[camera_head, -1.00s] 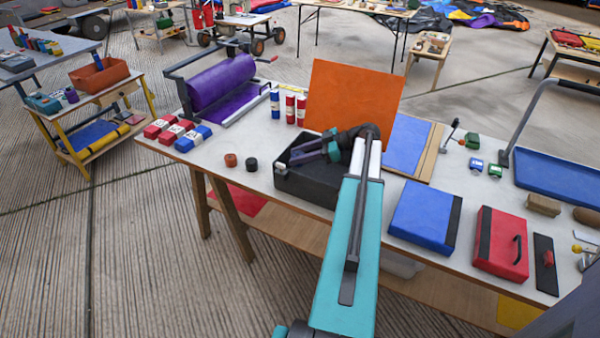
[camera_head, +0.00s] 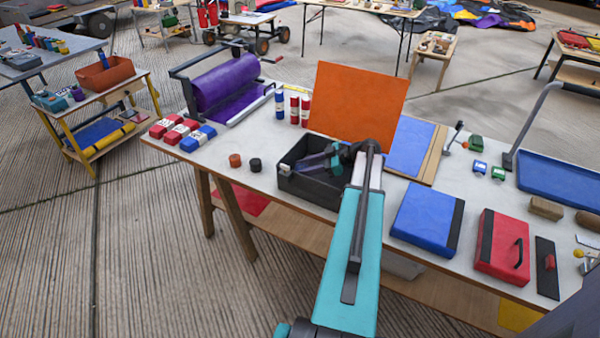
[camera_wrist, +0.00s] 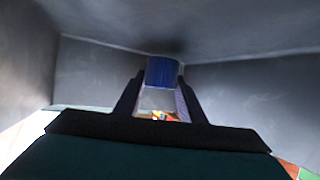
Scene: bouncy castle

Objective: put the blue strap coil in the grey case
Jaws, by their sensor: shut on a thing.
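The grey case (camera_head: 308,192) is a dark, open-topped box on the white table. My gripper (camera_head: 300,166) reaches down inside it from the right, below the rim. In the wrist view, my gripper (camera_wrist: 162,92) is shut on the blue strap coil (camera_wrist: 162,72), a small ribbed blue cylinder between the two fingertips. The case's smooth grey walls (camera_wrist: 230,95) surround it there. The coil cannot be made out in the head view. Whether the coil touches the case floor is unclear.
An orange panel (camera_head: 357,100) stands upright behind the case. Two small round pieces, orange-brown (camera_head: 235,160) and black (camera_head: 255,165), lie left of it. A blue flat case (camera_head: 425,217) and a red case (camera_head: 497,245) lie to the right. Red and blue rolls (camera_head: 293,108) stand behind.

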